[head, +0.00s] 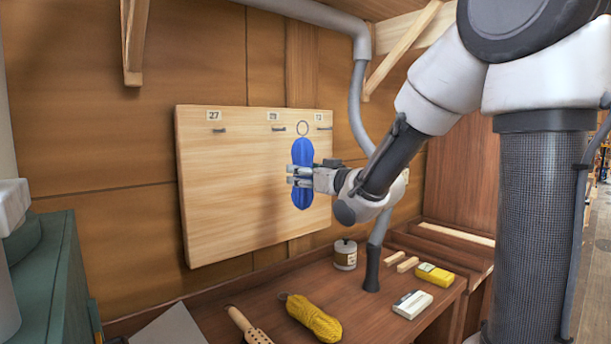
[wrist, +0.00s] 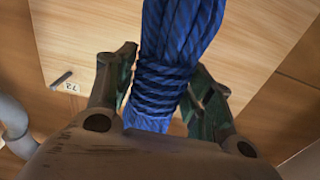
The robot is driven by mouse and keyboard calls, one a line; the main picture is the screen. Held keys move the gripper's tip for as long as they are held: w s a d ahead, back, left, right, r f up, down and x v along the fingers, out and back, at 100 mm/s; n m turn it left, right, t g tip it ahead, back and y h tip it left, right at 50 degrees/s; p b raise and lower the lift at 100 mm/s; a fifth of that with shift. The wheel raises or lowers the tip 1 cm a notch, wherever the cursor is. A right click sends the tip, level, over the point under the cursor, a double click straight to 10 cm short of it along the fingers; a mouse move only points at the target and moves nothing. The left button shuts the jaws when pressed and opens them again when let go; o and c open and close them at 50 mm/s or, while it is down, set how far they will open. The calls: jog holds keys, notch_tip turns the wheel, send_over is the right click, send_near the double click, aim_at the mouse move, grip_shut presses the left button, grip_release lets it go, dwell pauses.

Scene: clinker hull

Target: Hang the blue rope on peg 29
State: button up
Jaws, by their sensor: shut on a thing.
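The blue rope (head: 302,152) is a tall bundled coil with a ring (head: 302,128) at its top. It hangs upright in front of a pale wooden peg board (head: 225,180). My gripper (head: 300,175) is shut around the rope's middle from the right; the blue strands show between the fingers in the wrist view (wrist: 180,40). The board has three labelled pegs: 27 (head: 218,131) at left, a middle one that seems to read 29 (head: 279,129), and one at right (head: 324,128) with an unclear label. The ring appears between the middle and right pegs, apart from both.
A grey pipe (head: 357,100) runs down right of the board. On the bench below are a yellow rope (head: 314,318), a white jar (head: 345,254), a yellow box (head: 435,275) and a white box (head: 412,304). A green cabinet (head: 45,280) stands at left.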

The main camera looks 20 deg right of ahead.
jog(key=shift+f+x, duration=0.2)
jog(key=shift+x, duration=1.4)
jog(key=shift+f+x, duration=0.2)
jog(key=shift+x, duration=1.45)
jog(key=shift+f+x, duration=0.2)
jog(key=shift+x, duration=1.4)
jog(key=o, duration=1.2)
